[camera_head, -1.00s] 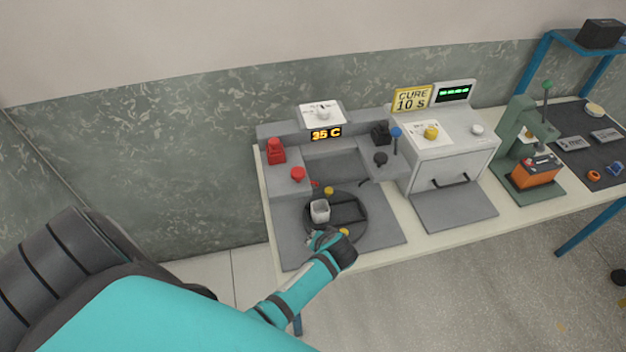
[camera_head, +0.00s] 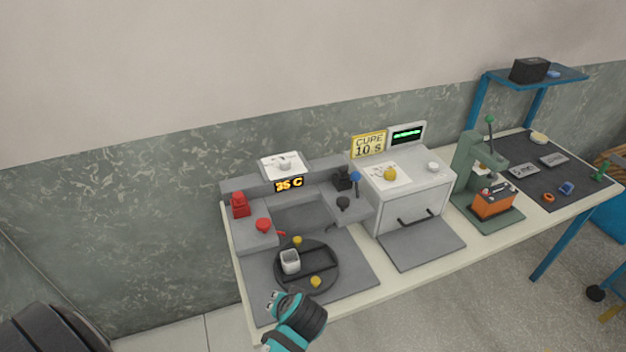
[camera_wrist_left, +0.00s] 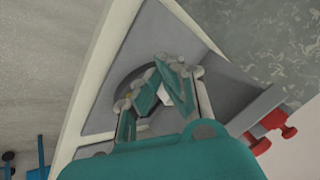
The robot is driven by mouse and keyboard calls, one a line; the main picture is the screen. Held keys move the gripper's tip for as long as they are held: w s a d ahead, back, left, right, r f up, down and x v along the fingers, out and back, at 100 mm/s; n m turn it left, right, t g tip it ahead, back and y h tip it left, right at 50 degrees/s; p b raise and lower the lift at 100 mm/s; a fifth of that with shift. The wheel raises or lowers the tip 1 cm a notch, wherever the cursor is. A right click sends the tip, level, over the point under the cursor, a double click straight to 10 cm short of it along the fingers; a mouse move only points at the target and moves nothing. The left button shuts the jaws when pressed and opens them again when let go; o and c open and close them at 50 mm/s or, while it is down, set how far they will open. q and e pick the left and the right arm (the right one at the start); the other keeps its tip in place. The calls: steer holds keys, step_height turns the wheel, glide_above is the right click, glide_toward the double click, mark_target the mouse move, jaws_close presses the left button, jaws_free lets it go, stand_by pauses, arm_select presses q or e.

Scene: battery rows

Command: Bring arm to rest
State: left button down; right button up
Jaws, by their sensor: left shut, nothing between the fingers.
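My left gripper (camera_head: 272,298) is at the front left edge of the bench, just in front of the dark round plate (camera_head: 328,272). In the left wrist view its two teal fingers (camera_wrist_left: 172,64) come together at the tips and hold nothing. Most of my left arm is outside the head view. My right gripper is in neither view.
The bench holds a grey station with a "35 C" display (camera_head: 289,184), a white cure oven (camera_head: 412,190), a green press (camera_head: 470,165) with an orange block (camera_head: 493,202), and a dark mat (camera_head: 560,190). Open floor lies in front of the bench.

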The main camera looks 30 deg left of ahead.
arm_select(q)
steer(key=s+d+r+m+h, duration=0.2)
steer(key=s+d+r+h, duration=0.15)
steer(key=s, duration=0.35)
steer(key=s+d+r+m+h, duration=0.2)
steer(key=s+d+h, duration=0.15)
steer(key=s, duration=0.35)
step_height(320, 180, down, 34)
steer(key=s+g+b, duration=0.2)
steer(key=b, duration=0.5)
steer(key=s+a+f+g+b, duration=0.1)
steer(key=s+a+f+b, duration=0.2)
steer(key=s+f, duration=1.3)
step_height(320, 180, down, 3)
steer(key=shift+f+m+y+b, duration=0.1)
steer(key=shift+m+y+b, duration=0.2)
steer(key=shift+y+b, duration=0.15)
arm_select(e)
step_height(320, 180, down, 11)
